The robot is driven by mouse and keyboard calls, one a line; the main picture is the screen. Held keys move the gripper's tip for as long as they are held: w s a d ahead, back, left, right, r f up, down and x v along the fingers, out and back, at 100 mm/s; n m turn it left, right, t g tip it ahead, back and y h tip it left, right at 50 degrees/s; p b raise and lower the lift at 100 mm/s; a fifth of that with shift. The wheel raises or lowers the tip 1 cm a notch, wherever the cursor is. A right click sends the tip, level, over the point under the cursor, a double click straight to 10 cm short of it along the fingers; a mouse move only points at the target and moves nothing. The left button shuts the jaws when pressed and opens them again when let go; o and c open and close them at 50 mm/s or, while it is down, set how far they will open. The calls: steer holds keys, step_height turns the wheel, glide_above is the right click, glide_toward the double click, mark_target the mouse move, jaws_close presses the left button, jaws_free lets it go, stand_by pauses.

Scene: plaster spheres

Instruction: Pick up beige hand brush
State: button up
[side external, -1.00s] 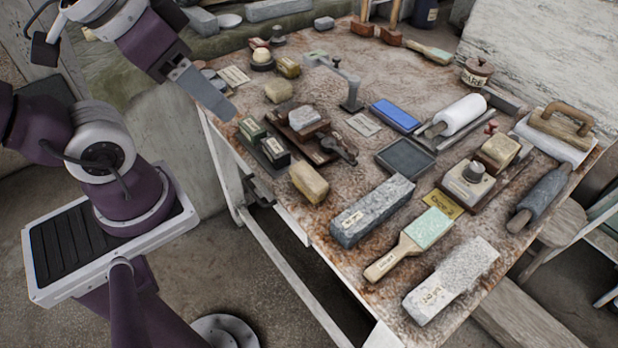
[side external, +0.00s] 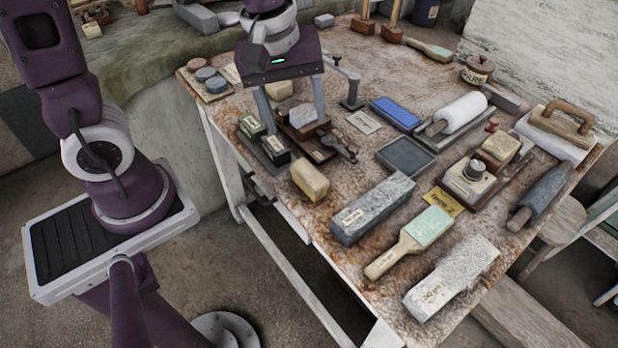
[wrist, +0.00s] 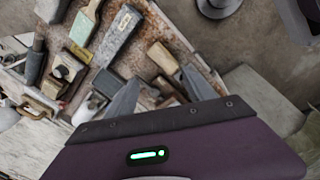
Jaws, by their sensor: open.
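A beige wooden-handled, paddle-shaped tool (side external: 407,246) with a pale green pad lies near the table's front edge in the side view. It also shows at the top left of the wrist view (wrist: 84,25). A beige block (side external: 310,180) lies nearer my gripper, and also shows in the wrist view (wrist: 162,57). I cannot tell for sure which is the hand brush. My gripper (side external: 294,122) is open, fingers pointing down, over the table's left part around a grey-topped block (side external: 303,115). In the wrist view my gripper (wrist: 159,95) stands apart from both beige things.
A long grey stone block (side external: 372,208) lies between the beige block and the paddle-shaped tool. A pale grey block (side external: 450,278) lies to the right. Small labelled boxes (side external: 262,138) and a metal stand (side external: 351,92) are close to my gripper. The tabletop is crowded.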

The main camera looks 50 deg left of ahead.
mark_target(309, 172)
steer(key=w+f+n, duration=0.1)
steer(key=f+n, duration=0.1)
steer(key=f, duration=0.1)
steer(key=w+f+n+g, duration=0.1)
steer(key=f+n, duration=0.1)
steer(key=f, duration=0.1)
steer(key=w+f+n+g, duration=0.1)
steer(key=f+n, duration=0.1)
steer(key=f, duration=0.1)
steer(key=shift+w+d+f, duration=0.1)
steer(key=shift+d+f, duration=0.3)
steer(key=f, duration=0.2)
steer(key=a+f, duration=0.1)
steer(key=f, duration=0.4)
steer(key=shift+a+f, duration=0.2)
steer(key=shift+f, duration=0.15)
jaws_close()
